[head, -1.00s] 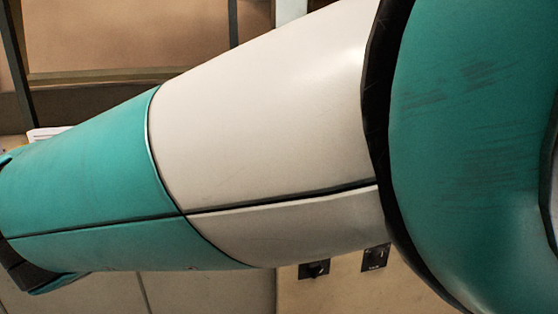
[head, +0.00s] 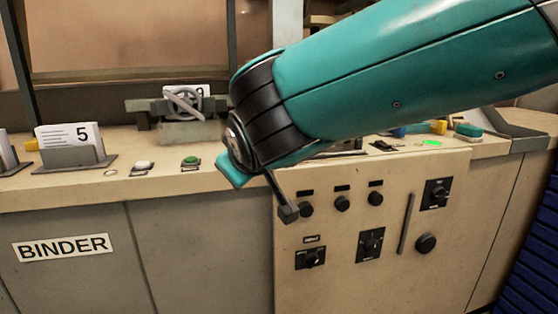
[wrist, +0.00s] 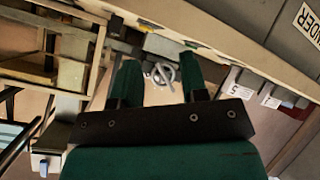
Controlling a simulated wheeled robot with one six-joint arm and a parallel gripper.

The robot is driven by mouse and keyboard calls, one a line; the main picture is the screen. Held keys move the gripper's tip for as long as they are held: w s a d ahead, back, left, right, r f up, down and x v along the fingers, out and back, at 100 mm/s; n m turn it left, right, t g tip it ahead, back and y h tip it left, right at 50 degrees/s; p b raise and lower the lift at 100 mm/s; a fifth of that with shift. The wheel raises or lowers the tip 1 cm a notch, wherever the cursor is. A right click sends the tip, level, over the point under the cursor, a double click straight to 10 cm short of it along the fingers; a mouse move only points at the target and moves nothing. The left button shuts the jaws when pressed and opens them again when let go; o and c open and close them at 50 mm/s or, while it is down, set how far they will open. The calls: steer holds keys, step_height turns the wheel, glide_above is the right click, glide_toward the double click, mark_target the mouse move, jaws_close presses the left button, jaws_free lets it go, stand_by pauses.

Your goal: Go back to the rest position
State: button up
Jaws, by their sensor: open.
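My gripper (wrist: 159,64) shows in the wrist view with its two green fingers apart and nothing held between them. Beyond the gap between the fingers is a grey handwheel (wrist: 162,73), which stands some way off. In the head view my teal arm reaches in from the upper right, in front of the beige machine. Its dark ribbed joint is near the middle of the picture. The gripper's fingers cannot be made out in the head view.
The binder bench (head: 60,196) carries a card marked 5 (head: 70,140), a white button (head: 143,164), a green button (head: 190,161) and the handwheel (head: 184,104). A control panel (head: 400,270) with knobs is below my arm. Blue slats (head: 535,250) stand at the right edge.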

steer(key=s+d+f+m+g, duration=0.1)
steer(key=s+d+f+g, duration=0.2)
steer(key=d, duration=0.4)
steer(key=s+d+f+m+g, duration=0.1)
steer(key=s+d+f+g, duration=0.15)
steer(key=s+d, duration=0.4)
steer(key=s+d+f+m+g, duration=0.1)
steer(key=s+d+g, duration=0.2)
steer(key=s, duration=0.4)
steer(key=s+d+f+g, duration=0.2)
steer(key=s+d, duration=0.2)
steer(key=s, duration=0.3)
step_height(320, 180, up, 13)
steer(key=s+y+p, duration=0.1)
steer(key=s+p, duration=0.1)
steer(key=p, duration=1)
steer(key=shift+g, duration=0.35)
steer(key=shift+s+d+f, duration=0.1)
